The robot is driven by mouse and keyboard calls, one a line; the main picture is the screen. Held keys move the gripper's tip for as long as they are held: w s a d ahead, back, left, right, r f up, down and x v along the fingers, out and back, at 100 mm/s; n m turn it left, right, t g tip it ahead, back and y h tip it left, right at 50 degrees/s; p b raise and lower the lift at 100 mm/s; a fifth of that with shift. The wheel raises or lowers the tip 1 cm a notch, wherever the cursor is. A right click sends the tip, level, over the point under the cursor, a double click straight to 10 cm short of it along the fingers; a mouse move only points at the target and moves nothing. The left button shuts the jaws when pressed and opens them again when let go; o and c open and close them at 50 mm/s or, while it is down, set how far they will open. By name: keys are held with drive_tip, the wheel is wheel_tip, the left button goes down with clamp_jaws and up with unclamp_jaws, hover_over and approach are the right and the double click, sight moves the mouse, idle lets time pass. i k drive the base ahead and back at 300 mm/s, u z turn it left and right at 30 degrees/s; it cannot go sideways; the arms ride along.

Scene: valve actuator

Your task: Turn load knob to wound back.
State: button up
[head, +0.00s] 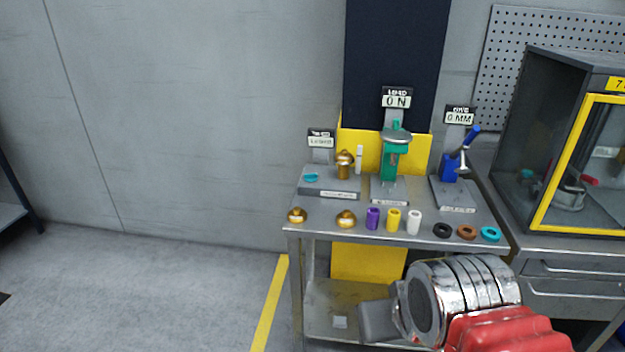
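A green press (390,162) stands near the back of the metal table, in its middle, with a flat grey round knob (397,138) on top. A sign (396,98) above it reads "LOAD" and "0 N". My gripper (378,322) is at the lower right, in front of the table's front edge and well apart from the press. Only a grey piece of it shows beside my chrome and red arm, so I cannot see whether it is open or shut.
Brass domes (346,219), purple, yellow and white cylinders (393,220) and several rings (467,232) line the table's front edge. A blue lever device (450,168) stands right of the press, a brass post (344,166) left. A yellow-framed cabinet (570,125) stands at right.

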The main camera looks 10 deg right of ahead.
sight(309, 177)
drive_tip(key=z, duration=0.1)
drive_tip(key=k, duration=0.15)
drive_tip(key=u, duration=1.65)
drive_tip(key=i, duration=1.15)
drive_tip(key=z, duration=1.2)
